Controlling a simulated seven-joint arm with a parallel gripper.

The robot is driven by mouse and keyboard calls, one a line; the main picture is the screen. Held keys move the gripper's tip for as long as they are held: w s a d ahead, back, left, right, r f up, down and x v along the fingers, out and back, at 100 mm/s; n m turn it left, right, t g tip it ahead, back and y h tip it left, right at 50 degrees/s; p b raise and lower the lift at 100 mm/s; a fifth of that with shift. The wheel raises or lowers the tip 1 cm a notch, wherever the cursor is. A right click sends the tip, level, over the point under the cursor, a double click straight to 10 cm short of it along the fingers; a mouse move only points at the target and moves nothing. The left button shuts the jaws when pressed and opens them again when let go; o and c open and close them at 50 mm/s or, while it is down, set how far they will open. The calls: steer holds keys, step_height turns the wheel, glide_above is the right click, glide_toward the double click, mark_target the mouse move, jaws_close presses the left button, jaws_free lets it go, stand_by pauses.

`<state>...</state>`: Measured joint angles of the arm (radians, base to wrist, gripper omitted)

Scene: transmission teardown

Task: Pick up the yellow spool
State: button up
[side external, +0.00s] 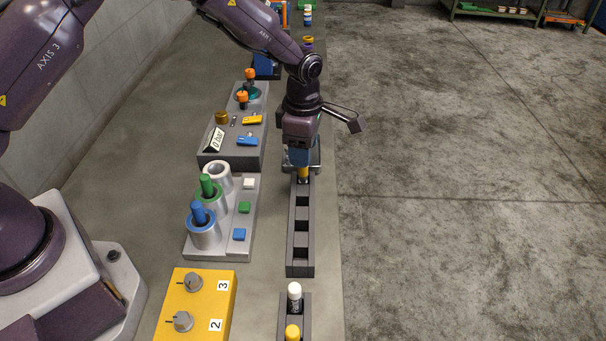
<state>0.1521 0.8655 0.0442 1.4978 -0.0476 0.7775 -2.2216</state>
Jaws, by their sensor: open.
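A yellow spool (304,174) stands upright in the far slot of a long dark rack (301,270). My gripper (302,166) points down right over it, its fingers at the spool's top; the jaws are open, but whether a finger touches it I cannot tell. The gripper hides the spool's upper part and the rack hides its lower part. A second yellow-topped piece (293,333) stands in a nearer dark rack (308,312), partly cut off by the picture's lower edge.
A white-topped piece (294,291) stands in the nearer rack. Left are a grey block with cylinders (190,245), a yellow box with knobs (218,282) and a grey panel with valves (232,157). The rack's nearer slots look empty. Bare bench lies right of the racks.

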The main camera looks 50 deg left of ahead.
step_height(320, 180, down, 5)
steer(key=shift+s+d+r, duration=0.1)
steer(key=shift+s, duration=0.05)
jaws_close()
steer(key=shift+r, duration=0.15)
steer(key=shift+r, duration=0.6)
steer(key=s+a+r, duration=0.1)
steer(key=s+r, duration=1)
steer(key=s, duration=0.3)
steer(key=shift+a+r, duration=0.3)
steer(key=shift+a, duration=0.1)
